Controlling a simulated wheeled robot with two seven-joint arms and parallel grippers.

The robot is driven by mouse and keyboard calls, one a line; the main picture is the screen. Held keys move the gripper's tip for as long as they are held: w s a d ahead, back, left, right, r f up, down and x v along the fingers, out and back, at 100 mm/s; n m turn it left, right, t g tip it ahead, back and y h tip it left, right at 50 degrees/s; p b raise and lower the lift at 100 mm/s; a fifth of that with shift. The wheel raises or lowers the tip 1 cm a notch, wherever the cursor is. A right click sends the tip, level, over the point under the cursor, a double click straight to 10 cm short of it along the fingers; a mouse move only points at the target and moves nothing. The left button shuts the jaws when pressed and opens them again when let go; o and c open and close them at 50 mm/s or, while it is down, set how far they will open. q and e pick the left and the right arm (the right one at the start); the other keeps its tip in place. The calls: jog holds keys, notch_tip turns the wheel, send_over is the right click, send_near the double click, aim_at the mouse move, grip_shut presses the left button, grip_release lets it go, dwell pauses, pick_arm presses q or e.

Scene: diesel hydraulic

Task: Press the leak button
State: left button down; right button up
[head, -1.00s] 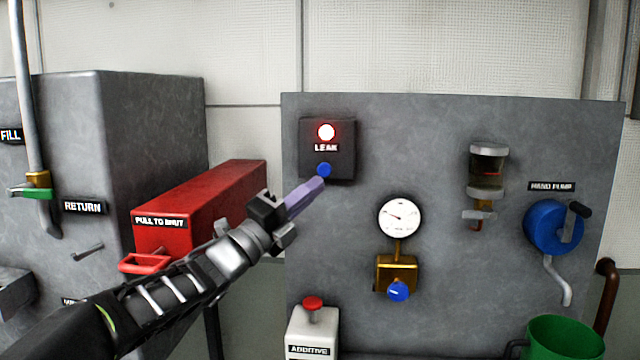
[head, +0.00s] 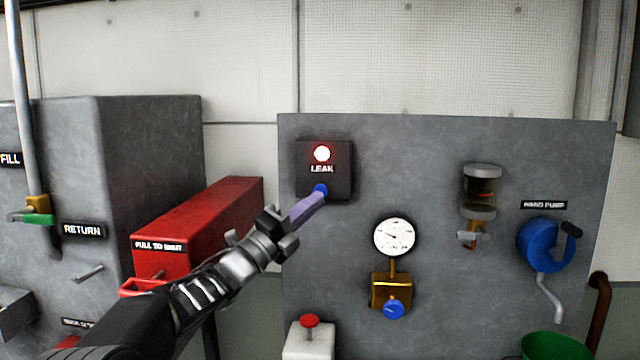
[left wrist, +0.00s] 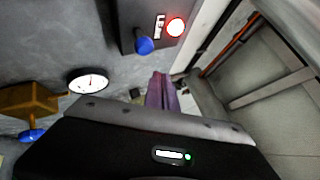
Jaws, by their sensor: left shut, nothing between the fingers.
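The dark leak box (head: 339,172) is on the grey panel, with a lit red lamp (head: 322,153) above the LEAK label and a blue button (head: 320,189) below it. My left gripper (head: 322,194) is shut and empty, its purple fingers pointing up at the button. In the head view the fingertips overlap the button's lower edge; contact is unclear. In the left wrist view the blue button (left wrist: 144,45) stands out from the box, to the left of and above the purple fingertips (left wrist: 160,76), with a gap in the picture. My right gripper is not in view.
A red PULL TO SHUT box (head: 212,222) is left of the panel, behind my arm. A gauge (head: 393,237) with a brass valve and blue knob (head: 394,309) is below right. A blue hand pump (head: 540,245) and green bucket (head: 555,346) are at the right.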

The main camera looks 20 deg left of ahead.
aim_at(325, 188)
pick_arm(q)
jog(key=shift+w+a, duration=0.2)
jog(key=shift+w, duration=0.45)
jog(key=shift+w+a, duration=0.2)
jog(key=shift+w, duration=0.45)
jog(key=shift+w, duration=0.1)
dwell(1.0)
jog(key=shift+w+a, duration=0.1)
jog(key=shift+w, duration=0.2)
jog(key=shift+w+a, duration=0.2)
jog(key=shift+w, duration=0.35)
dwell(0.8)
jog(key=shift+s+d+b, duration=0.3)
jog(key=shift+s+b, duration=0.65)
jog(key=shift+b, duration=0.3)
